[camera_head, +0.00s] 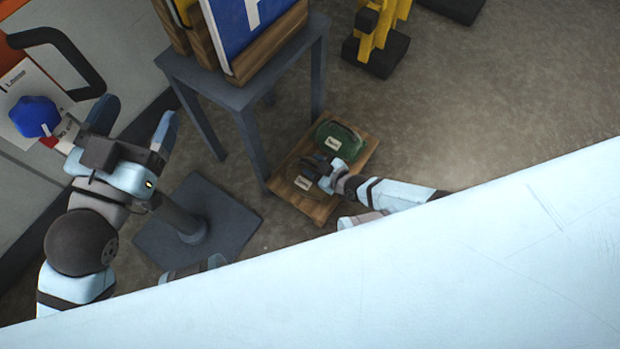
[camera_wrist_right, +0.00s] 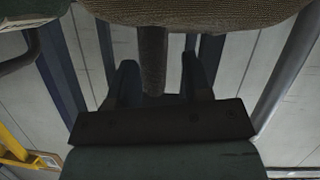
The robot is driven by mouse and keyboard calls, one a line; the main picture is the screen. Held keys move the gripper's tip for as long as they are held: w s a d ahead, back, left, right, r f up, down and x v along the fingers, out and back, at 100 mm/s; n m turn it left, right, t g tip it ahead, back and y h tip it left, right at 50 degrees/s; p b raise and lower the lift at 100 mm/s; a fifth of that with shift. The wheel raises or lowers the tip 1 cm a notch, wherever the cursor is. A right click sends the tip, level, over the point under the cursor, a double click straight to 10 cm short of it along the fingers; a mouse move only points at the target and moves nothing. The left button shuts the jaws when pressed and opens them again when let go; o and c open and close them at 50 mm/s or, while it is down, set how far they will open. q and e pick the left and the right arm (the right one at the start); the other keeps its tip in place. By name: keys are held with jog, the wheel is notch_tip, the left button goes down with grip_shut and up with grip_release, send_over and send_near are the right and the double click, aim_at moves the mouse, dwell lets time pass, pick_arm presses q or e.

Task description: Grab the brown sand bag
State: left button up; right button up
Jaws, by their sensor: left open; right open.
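The brown sand bag (camera_head: 303,184) lies on a wooden pallet (camera_head: 318,208) on the floor, with a pale label on it. My right gripper (camera_head: 312,168) is at the bag and covers part of it. In the right wrist view the woven brown bag (camera_wrist_right: 190,12) fills the top edge. A narrow brown strip (camera_wrist_right: 153,55) of it reaches down between the two spread fingers (camera_wrist_right: 158,85); contact cannot be told. My left gripper (camera_head: 134,122) is open and empty at the left, apart from the bag.
A green sand bag (camera_head: 338,140) lies beside the brown one on the pallet. A grey table (camera_head: 240,95) with a blue sign (camera_head: 245,30) stands behind the pallet. A yellow stand (camera_head: 378,45) is at the top. A blue knob (camera_head: 36,116) is at far left.

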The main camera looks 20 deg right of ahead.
jog(key=shift+w, duration=0.15)
grip_shut()
dwell(1.3)
jog(key=shift+a, duration=0.1)
